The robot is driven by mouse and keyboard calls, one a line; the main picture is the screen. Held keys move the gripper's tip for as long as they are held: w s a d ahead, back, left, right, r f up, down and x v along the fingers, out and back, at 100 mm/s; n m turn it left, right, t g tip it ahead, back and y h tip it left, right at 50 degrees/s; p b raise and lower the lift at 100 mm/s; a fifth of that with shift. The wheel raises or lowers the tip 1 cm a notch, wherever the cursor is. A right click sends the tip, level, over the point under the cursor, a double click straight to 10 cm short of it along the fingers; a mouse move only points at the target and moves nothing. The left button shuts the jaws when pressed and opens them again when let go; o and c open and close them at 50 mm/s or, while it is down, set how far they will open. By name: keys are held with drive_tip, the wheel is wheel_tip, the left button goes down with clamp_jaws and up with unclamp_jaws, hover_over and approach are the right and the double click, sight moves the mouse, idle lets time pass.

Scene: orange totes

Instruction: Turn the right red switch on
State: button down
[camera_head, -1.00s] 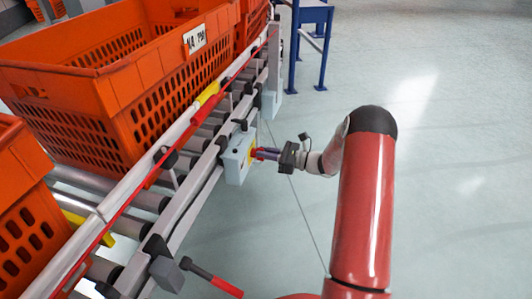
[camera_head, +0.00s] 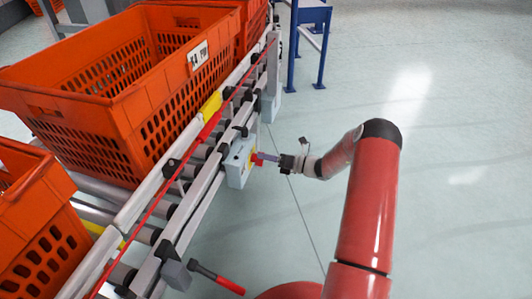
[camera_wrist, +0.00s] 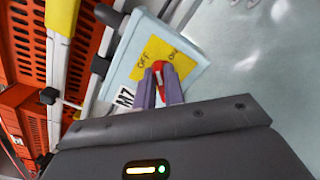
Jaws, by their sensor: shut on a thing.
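A light grey switch box (camera_head: 236,172) hangs on the side of the conveyor; it also shows in the wrist view (camera_wrist: 192,75). Its yellow plate (camera_wrist: 165,45) is marked OFF on the left and ON on the right. The red switch (camera_wrist: 157,67) on this plate sits between my gripper's purple fingertips; in the head view it is a small red piece (camera_head: 255,159) at the box face. My gripper (camera_wrist: 159,84) is shut on the red switch. The fingers partly cover the switch, and I cannot tell clearly which marking it points to.
Large orange totes (camera_head: 128,105) stand on the roller conveyor left of the box. A second grey box (camera_head: 271,104) hangs farther along the rail. A red-tipped lever (camera_head: 218,279) sticks out nearer to me. The floor (camera_head: 450,200) to the right is clear.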

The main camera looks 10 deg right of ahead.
drive_tip(key=m+p, duration=0.1)
drive_tip(key=m, duration=0.2)
drive_tip(key=m+p, duration=0.1)
drive_tip(key=m, duration=0.2)
drive_tip(key=m+p, duration=0.1)
drive_tip(key=m, duration=0.1)
drive_tip(key=shift+w+f+m, duration=0.25)
drive_tip(key=shift+f+m, duration=0.05)
drive_tip(key=shift+m, duration=0.1)
idle(0.4)
drive_tip(key=c, duration=1.5)
unclamp_jaws()
drive_tip(key=shift+a+f, duration=0.1)
drive_tip(key=v, duration=0.7)
drive_tip(key=shift+s+d, duration=0.2)
drive_tip(key=shift+d, duration=0.15)
